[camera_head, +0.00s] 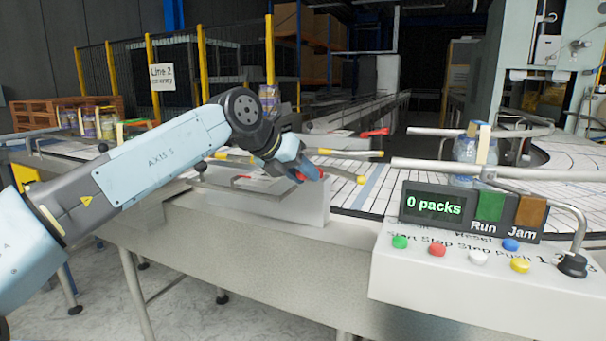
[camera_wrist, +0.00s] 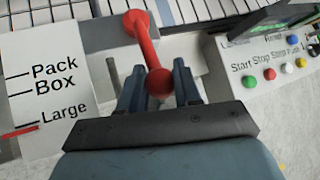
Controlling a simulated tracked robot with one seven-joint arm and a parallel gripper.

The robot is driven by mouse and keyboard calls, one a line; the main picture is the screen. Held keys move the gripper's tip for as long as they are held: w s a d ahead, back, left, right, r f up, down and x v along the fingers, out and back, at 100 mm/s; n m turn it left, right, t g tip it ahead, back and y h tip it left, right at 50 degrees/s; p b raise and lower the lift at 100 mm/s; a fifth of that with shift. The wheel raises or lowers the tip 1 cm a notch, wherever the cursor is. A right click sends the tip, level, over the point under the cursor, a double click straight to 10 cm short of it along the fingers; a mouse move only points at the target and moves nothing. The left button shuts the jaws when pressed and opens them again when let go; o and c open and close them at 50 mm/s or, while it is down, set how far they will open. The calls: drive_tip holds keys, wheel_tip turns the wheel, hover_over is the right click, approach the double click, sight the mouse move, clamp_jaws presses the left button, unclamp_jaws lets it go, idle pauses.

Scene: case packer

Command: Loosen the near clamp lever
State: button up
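The near clamp lever (camera_wrist: 147,52) is red, with a round end at each side, and shows in the wrist view. Its nearer ball end sits between the two fingers of my gripper (camera_wrist: 160,85), with no clear gap on either side, so the gripper looks shut on it. In the head view my gripper (camera_head: 309,174) is low at the near guide rail, and only bits of red show there; the rest of the lever is hidden. A second red lever (camera_head: 375,132) stands farther back across the conveyor.
A white panel marked Pack, Box and Large (camera_wrist: 50,85) lies left of the lever in the wrist view. The control box (camera_head: 480,275) with coloured buttons and a "0 packs" display stands to the right. Yellow-tipped guide rods (camera_head: 345,177) project beside my gripper. The conveyor (camera_head: 370,190) runs behind.

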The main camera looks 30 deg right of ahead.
drive_tip(key=o, duration=0.4)
drive_tip(key=shift+w, duration=0.1)
drive_tip(key=shift+o, duration=0.2)
drive_tip(key=shift+a, duration=0.1)
drive_tip(key=v, duration=1.3)
drive_tip(key=shift+a+r, duration=0.2)
drive_tip(key=shift+a, duration=0.1)
